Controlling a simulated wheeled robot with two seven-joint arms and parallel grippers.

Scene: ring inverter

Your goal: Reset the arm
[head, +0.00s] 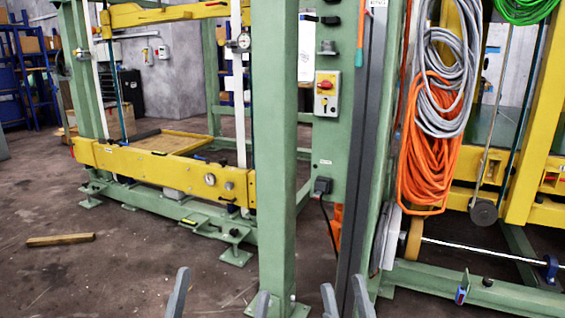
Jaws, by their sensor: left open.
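My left gripper (223,282) shows at the bottom edge of the head view, left of centre. Its two grey fingers stand well apart with nothing between them. My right gripper (342,282) shows at the bottom edge, right of centre. Its two grey fingers are closer together, with a gap between the tips and nothing seen in it. Only the finger ends show; the arms and wrists are out of view. Neither gripper is seen holding anything.
A green post (277,160) rises just beyond my grippers. Behind it stands a yellow beam (165,175) on a green frame. Orange cable (425,160) and grey cable (447,85) hang at the right. A wooden bar (60,240) lies on the floor at left, with bare floor around it.

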